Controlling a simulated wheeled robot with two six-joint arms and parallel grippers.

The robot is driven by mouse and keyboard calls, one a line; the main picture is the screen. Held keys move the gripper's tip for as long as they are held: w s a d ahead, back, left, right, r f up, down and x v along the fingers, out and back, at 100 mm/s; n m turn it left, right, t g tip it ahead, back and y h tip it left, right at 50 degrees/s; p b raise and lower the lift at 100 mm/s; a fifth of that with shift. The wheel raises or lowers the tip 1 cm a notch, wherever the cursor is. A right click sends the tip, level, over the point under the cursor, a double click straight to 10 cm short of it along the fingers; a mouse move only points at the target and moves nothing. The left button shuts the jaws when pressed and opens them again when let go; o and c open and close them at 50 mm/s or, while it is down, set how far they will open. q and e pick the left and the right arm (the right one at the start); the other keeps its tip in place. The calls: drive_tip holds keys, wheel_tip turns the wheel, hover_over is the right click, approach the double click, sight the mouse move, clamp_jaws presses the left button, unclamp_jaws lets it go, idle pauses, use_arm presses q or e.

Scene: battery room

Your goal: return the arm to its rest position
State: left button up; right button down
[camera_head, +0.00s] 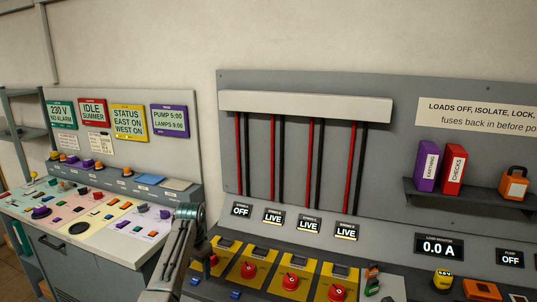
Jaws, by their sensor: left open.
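My left arm rises from the bottom edge, left of centre, in front of the gap between the left desk and the right console. My left gripper (188,213) is at its upper end, beside the right edge of the left desk (110,262). It is open, and I see nothing held in it. Its fingers are small and hard to make out. My right gripper is not in view.
The right console has yellow plates with red knobs (290,281); the first is partly dark. Its displays read OFF (241,211) and LIVE (309,226). A shelf (470,205) holds purple and red binders (453,170) and an orange padlock-like object (514,186).

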use_arm(q)
drive_tip(key=s+a+f+n+t, duration=0.1)
drive_tip(key=s+a+f+n, duration=0.1)
drive_tip(key=s+f, duration=0.7)
drive_tip(key=s+a+f+n, duration=0.1)
drive_tip(key=s+a+f, duration=0.2)
drive_tip(key=s+f, duration=0.6)
drive_tip(key=s+r+n+t, duration=0.1)
drive_tip(key=s+r, duration=0.2)
drive_tip(key=s, duration=0.8)
drive_tip(key=s+r+t, duration=0.1)
drive_tip(key=s+r, duration=0.2)
drive_tip(key=s, duration=0.7)
drive_tip(key=s+r+n, duration=0.1)
drive_tip(key=s+r, duration=0.2)
drive_tip(key=s, duration=0.8)
wheel_tip(320, 180, down, 35)
drive_tip(key=a+g+b, duration=0.1)
drive_tip(key=a+b, duration=0.2)
drive_tip(key=s+f+g+b, duration=0.1)
drive_tip(key=s+f+b, duration=0.1)
drive_tip(key=s+f, duration=1.6)
drive_tip(key=shift+a+f+n+y, duration=0.3)
drive_tip(key=shift+a+f+n, duration=0.1)
drive_tip(key=shift+f, duration=0.35)
